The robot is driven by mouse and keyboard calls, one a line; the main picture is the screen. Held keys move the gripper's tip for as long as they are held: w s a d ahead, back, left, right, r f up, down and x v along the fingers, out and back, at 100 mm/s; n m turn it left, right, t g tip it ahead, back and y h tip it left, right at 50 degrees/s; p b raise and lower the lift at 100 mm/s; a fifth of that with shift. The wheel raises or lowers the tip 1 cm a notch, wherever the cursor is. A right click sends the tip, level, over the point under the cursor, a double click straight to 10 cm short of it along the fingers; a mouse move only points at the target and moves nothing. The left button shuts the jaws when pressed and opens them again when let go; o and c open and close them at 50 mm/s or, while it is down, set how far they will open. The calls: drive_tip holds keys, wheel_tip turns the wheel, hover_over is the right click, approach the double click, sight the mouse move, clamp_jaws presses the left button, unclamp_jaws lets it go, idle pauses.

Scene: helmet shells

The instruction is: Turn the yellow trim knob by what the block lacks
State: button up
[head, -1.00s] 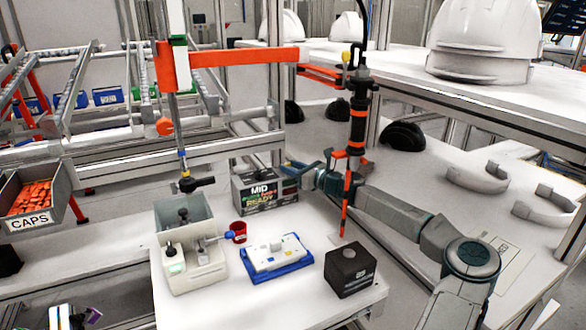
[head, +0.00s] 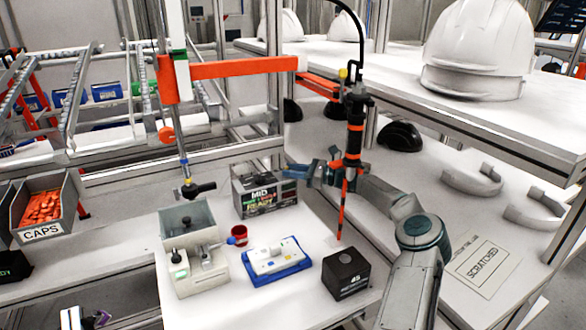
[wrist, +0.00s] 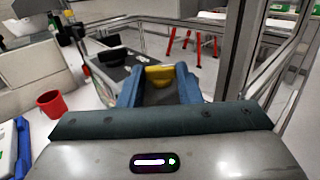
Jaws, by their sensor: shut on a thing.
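The yellow trim knob (wrist: 160,75) shows in the wrist view between the two blue fingers of my gripper (wrist: 158,82), at the edge of a dark box. My gripper is shut on it. In the head view my gripper (head: 291,170) is at the right end of the dark box marked MID (head: 264,194), and its fingers hide the knob. Green lettering on that box looks like READY, partly unclear. A black block (head: 346,272) stands at the front right of the white table; its small white label seems to read 45.
A blue tray with a white part (head: 275,262), a red cup (head: 239,235) and a grey-white fixture (head: 195,255) stand on the table. An orange-banded hanging tool (head: 354,140) is close to my arm. White helmet shells (head: 478,50) sit on the right shelf.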

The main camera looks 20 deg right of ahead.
idle(0.3)
drive_tip(key=o, duration=1)
drive_tip(key=b+v, duration=0.3)
drive_tip(key=v, duration=1)
drive_tip(key=shift+s+d+r, duration=0.1)
drive_tip(key=shift+s+d, duration=0.05)
drive_tip(key=shift+d, duration=0.25)
